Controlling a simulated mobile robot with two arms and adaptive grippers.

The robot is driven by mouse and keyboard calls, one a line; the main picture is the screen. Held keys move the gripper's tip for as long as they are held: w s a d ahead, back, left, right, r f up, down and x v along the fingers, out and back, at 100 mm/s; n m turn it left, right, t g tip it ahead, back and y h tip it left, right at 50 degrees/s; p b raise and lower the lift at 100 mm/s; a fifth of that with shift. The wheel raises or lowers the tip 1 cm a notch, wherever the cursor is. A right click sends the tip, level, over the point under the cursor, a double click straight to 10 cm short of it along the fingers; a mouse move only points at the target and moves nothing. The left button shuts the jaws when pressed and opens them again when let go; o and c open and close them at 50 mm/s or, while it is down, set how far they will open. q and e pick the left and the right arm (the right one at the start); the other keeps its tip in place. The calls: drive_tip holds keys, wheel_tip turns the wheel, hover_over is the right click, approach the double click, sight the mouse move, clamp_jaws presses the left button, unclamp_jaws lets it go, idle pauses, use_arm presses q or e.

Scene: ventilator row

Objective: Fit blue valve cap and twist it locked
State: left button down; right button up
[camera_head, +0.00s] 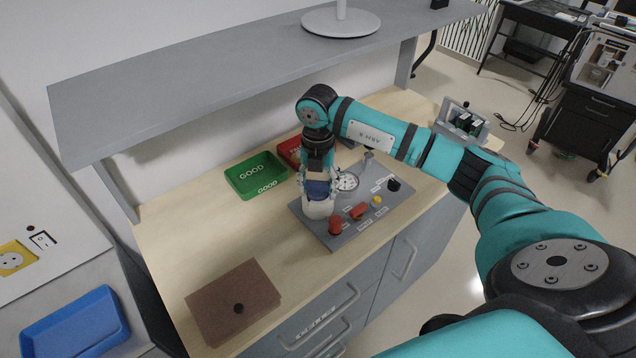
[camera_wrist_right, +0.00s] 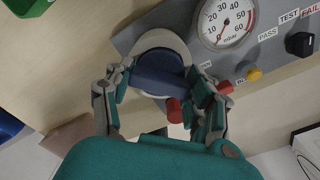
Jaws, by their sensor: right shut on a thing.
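The blue valve cap (camera_head: 318,189) sits at the top of a white round port (camera_head: 318,210) on the left end of the grey test panel (camera_head: 331,241). In the right wrist view the cap (camera_wrist_right: 158,72) shows its raised blue grip bar inside the white ring (camera_wrist_right: 163,37). My right gripper (camera_head: 319,181) points down from above, its two fingers shut on opposite sides of the cap. The fingers also show in the wrist view (camera_wrist_right: 160,84). Whether the cap is fully seated or locked is hidden. My left gripper is not in view.
The panel carries a pressure gauge (camera_head: 347,182), red knobs (camera_head: 336,225), a yellow button (camera_head: 377,200) and a black knob (camera_head: 394,185). A green GOOD tray (camera_head: 257,193) and a red tray (camera_head: 288,147) stand behind. A brown box (camera_head: 234,300) lies front left. A shelf (camera_head: 250,72) overhangs the bench.

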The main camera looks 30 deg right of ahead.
sight(318, 182)
drive_tip(key=o, duration=1.2)
drive_tip(key=shift+r, duration=0.15)
drive_tip(key=shift+r+p, duration=2.45)
drive_tip(key=shift+r, duration=0.95)
drive_tip(key=shift+f, duration=0.1)
